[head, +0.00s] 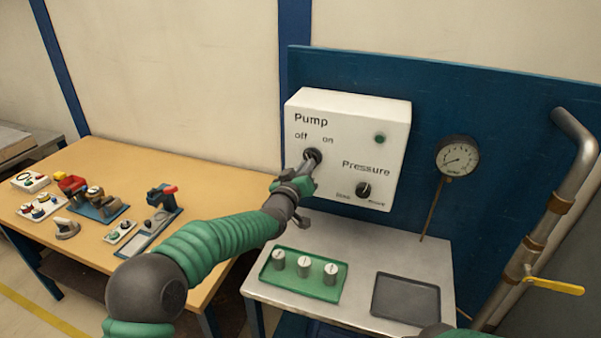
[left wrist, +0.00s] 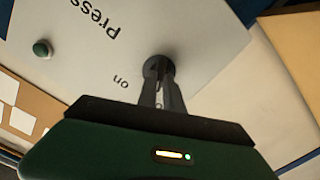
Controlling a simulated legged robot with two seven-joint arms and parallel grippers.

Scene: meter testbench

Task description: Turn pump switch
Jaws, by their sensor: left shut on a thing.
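The white control box (head: 385,122) is mounted on the blue panel, with the labels "Pump", "off" and "on". The dark pump switch (head: 313,154) sits below these labels. My left gripper (head: 309,163) reaches up to it and is shut on it. In the left wrist view the gripper's fingers (left wrist: 161,88) close on the dark round switch (left wrist: 158,66), and they hide most of its knob, so its exact angle is hard to tell. My right gripper does not show.
The pressure knob (head: 364,190) and a green button (head: 379,139) are on the same box. A gauge (head: 457,157) and a pipe with a yellow lever (head: 555,287) stand to the right. Below are a green tray (head: 312,289) with three weights and a dark tray (head: 405,298).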

